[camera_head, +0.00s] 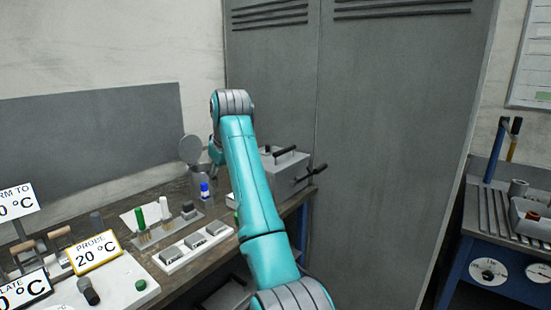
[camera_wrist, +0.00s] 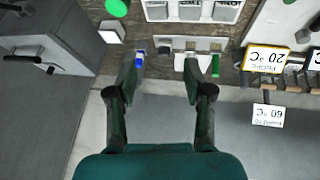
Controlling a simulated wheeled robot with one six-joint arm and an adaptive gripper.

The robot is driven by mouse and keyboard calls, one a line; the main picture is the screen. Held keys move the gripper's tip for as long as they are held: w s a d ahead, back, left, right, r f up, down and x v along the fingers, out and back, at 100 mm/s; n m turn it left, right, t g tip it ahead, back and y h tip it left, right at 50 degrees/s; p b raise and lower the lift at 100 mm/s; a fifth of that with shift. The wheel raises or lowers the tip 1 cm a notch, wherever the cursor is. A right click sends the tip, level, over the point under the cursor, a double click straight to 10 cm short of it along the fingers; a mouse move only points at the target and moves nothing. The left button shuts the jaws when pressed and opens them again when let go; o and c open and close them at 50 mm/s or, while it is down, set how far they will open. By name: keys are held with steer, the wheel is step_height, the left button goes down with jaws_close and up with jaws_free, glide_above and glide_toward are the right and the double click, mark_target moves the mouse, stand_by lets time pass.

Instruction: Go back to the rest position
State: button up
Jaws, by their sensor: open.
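My gripper (camera_wrist: 161,72) is open in the wrist view, with its two dark fingers apart and nothing between them. It hangs over the back part of the workbench (camera_head: 160,210). In the head view my teal arm reaches toward the bench and hides the gripper's fingers. A small blue-capped vial (camera_head: 205,190) stands on the bench; in the wrist view its blue top (camera_wrist: 139,62) shows beside the left fingertip. A green-capped item (camera_head: 140,218) stands in a small rack, and its green part (camera_wrist: 215,65) lies right of the right fingertip.
A white tray with grey blocks (camera_head: 193,247) lies near the bench front. A grey box with black levers (camera_head: 285,170) stands at the bench's right end. A "PROBE 20 °C" sign (camera_head: 95,253) is at left. A grey cabinet (camera_head: 390,140) stands behind; a blue-framed bench (camera_head: 500,245) is at right.

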steer(key=s+d+f+m+t, duration=0.1)
steer(key=d+f, duration=0.2)
steer(key=f, duration=0.8)
steer(key=d+f+m, duration=0.1)
steer(key=d+f, duration=0.2)
steer(key=f, duration=0.7)
steer(key=s+d+f+t, duration=0.1)
steer(key=d+f, duration=0.2)
steer(key=f, duration=0.8)
steer(key=s+d+f+m+t, duration=0.1)
steer(key=s+d+f, duration=0.5)
steer(key=s+f, duration=0.35)
steer(key=s+d+f+m+t, duration=0.2)
steer(key=s+d+f, duration=0.3)
steer(key=s+f, duration=0.45)
steer(key=s+d+f+m+t+h, duration=0.1)
steer(key=s+d, duration=0.3)
steer(key=s, duration=0.8)
steer(key=s+d+f+m+t, duration=0.1)
steer(key=s+d, duration=0.4)
steer(key=s, duration=0.8)
steer(key=s+d+r+m+t, duration=0.1)
steer(key=s+d+r, duration=0.1)
steer(key=s+r, duration=0.7)
steer(key=s+d+r+m+t+h, duration=0.1)
steer(key=s+r, duration=0.9)
steer(key=s, duration=0.2)
steer(key=shift+s+d+r+m+t+h, duration=0.15)
steer(key=shift+s+d+m+t+h, duration=0.15)
steer(key=shift+d, duration=0.05)
